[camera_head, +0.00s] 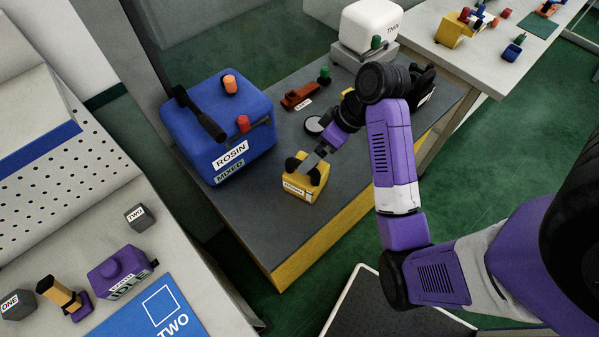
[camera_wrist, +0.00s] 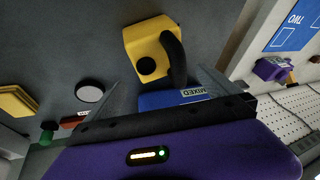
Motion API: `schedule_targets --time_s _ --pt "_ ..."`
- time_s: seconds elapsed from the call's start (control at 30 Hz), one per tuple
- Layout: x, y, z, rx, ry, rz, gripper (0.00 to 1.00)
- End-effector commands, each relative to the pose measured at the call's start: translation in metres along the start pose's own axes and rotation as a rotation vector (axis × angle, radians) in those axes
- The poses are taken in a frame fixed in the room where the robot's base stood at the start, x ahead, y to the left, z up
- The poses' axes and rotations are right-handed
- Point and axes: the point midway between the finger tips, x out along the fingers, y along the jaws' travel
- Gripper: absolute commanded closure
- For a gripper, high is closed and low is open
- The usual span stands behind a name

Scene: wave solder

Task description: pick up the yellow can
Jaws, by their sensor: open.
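The yellow can (camera_head: 303,188) stands on the dark grey bench top, with a black cap, a black handle and a white label on its near side. My gripper (camera_head: 322,152) is just behind and above it in the head view, partly covering its top. In the wrist view, the can (camera_wrist: 143,38) shows its black cap and curved handle. It lies ahead of my open gripper (camera_wrist: 155,62), roughly between the lines of the two fingers and mostly beyond their tips. Nothing is held. Whether a finger touches the can cannot be told.
A large blue can (camera_head: 218,125) labelled ROSIN MIXED stands left of the yellow can. A round white-topped disc (camera_wrist: 89,92) and a red tool (camera_head: 300,96) lie behind. The bench's yellow front edge (camera_head: 325,245) is close to the can. Bare bench lies to its right.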

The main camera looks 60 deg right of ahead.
Motion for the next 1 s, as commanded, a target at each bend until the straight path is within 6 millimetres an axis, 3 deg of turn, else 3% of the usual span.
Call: schedule_targets --time_s 0.37,0.6,0.93,1.0 --pt "0.036 0.000 0.001 0.000 -0.004 -0.003 0.00" --pt "0.070 0.001 0.002 0.000 -0.003 -0.002 0.00" --pt "0.077 0.002 0.002 0.000 -0.001 0.000 0.00" --pt "0.077 0.002 0.002 0.000 -0.001 0.000 0.14"
